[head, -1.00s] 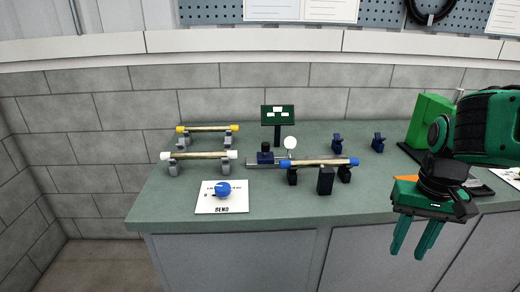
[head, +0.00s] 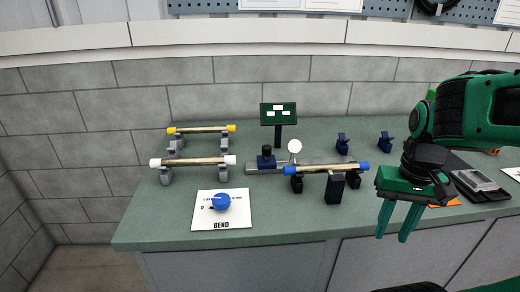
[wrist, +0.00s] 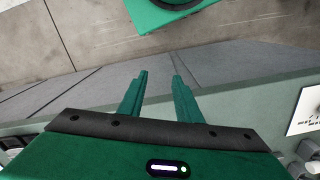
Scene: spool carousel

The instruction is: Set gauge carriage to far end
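The gauge carriage (head: 266,162) is a dark blue block with a black knob. It sits near the left end of a grey rail (head: 251,169) on the bench. A round white dial (head: 295,146) stands to its right, by a rod with blue ends (head: 312,170) that crosses in front of the rail and hides part of it. My gripper (head: 392,239) is green, open and empty, in front of the bench's front edge, to the right of the carriage and apart from it. In the wrist view my gripper (wrist: 160,74) shows two separated fingers with nothing between them.
A white BEND card (head: 235,216) with a blue knob (head: 221,201) lies front left. Two rods on stands (head: 195,162) are at left. A small green display (head: 279,113) stands behind the rail. Blue blocks (head: 385,141) stand back right. The bench's front middle (head: 290,218) is clear.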

